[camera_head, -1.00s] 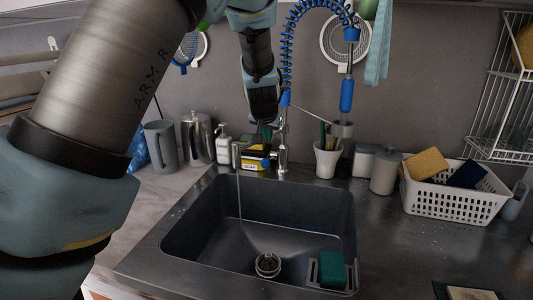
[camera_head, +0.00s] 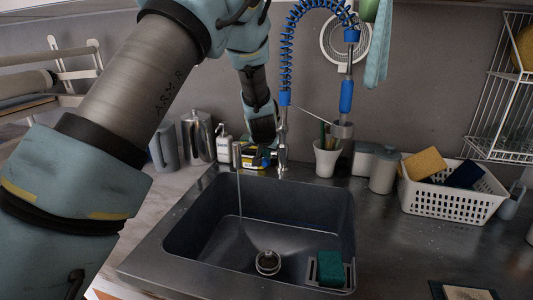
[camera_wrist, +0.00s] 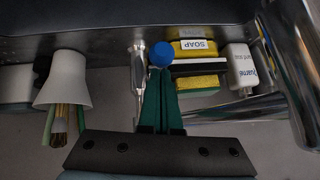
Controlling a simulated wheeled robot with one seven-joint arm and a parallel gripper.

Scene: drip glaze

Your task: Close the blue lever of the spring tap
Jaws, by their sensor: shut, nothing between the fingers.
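The spring tap (camera_head: 282,145) stands behind the sink, with a blue coiled hose arching above it. Its blue lever (camera_head: 266,162) sticks out to the left of the tap body. A thin water stream (camera_head: 239,195) runs from the spout into the sink. My gripper (camera_head: 263,147) points down just behind and above the lever, shut and empty. In the wrist view my green fingers (camera_wrist: 160,80) are together, with their tips at the lever's round blue end (camera_wrist: 161,54). They look very close to it; I cannot tell whether they touch. The tap body (camera_wrist: 138,68) is beside them.
A yellow soap box (camera_wrist: 193,48) and a sponge (camera_wrist: 198,84) are close to my fingers. A white soap bottle (camera_head: 224,143) and metal jugs (camera_head: 198,137) stand left. A cup of utensils (camera_head: 326,158) stands right of the tap. The sink (camera_head: 190,215) lies in front.

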